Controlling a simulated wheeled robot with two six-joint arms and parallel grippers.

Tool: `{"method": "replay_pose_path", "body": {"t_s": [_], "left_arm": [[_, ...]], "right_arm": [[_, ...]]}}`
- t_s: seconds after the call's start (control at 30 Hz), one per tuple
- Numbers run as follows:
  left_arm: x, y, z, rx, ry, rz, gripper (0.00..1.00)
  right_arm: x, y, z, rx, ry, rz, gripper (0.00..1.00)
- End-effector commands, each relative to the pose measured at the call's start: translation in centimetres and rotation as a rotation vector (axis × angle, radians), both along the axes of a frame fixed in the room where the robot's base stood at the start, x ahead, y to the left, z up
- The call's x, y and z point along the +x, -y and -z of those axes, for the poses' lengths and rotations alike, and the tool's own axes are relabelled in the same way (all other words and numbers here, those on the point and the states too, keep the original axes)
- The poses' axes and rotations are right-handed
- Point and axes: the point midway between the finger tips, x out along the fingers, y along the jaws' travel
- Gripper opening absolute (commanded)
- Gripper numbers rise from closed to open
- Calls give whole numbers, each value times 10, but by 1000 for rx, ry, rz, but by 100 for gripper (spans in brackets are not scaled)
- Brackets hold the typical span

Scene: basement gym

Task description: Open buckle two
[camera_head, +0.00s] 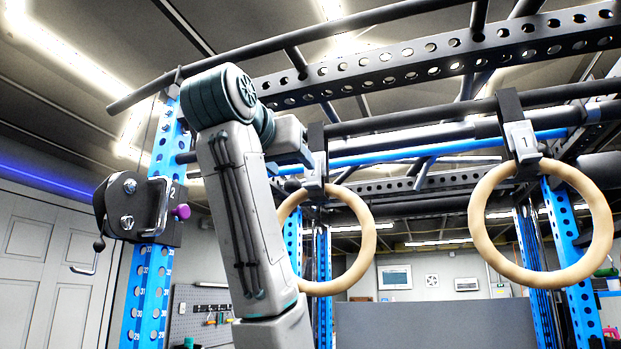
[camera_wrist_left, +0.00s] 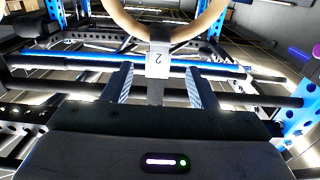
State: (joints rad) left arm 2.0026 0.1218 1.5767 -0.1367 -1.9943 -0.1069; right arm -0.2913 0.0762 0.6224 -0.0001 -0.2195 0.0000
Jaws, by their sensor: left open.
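Buckle two is a grey metal strap buckle marked "2", and it shows in the left wrist view (camera_wrist_left: 158,62), upside down. In the head view the buckle (camera_head: 315,182) is partly hidden behind my left arm, above a wooden ring (camera_head: 367,245). My left gripper (camera_head: 306,160) is raised at the buckle. In the left wrist view its two fingers are open, one on each side of the buckle, with a visible gap to each. I cannot tell how far the buckle reaches between the fingers. My right gripper is not in view.
A second buckle (camera_head: 522,140) marked "1" holds another wooden ring (camera_head: 483,225) at the right. Black bars and a perforated beam (camera_head: 430,48) run overhead close to my arm. A blue upright (camera_head: 155,265) with a black bracket (camera_head: 135,205) stands at the left.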

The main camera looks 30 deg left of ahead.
Motion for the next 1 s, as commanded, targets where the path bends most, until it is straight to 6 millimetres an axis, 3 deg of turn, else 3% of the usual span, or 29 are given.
{"method": "replay_pose_path", "body": {"t_s": [0.03, 0.2, 0.37, 0.5, 0.7, 1.0], "left_arm": [[4, -1, -6, 0, -2, -1, 53], [14, -3, -7, -1, -3, -2, 53], [23, -5, -5, 1, -5, -1, 53], [55, -13, -4, 1, -8, -2, 53], [85, -20, -3, 0, -5, -2, 53], [99, -23, 0, 1, -2, 0, 53]], "right_arm": [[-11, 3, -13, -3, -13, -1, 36], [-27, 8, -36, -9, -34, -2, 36], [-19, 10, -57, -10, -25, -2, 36], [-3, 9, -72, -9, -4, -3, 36], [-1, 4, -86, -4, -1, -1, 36], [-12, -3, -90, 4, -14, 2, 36]]}}
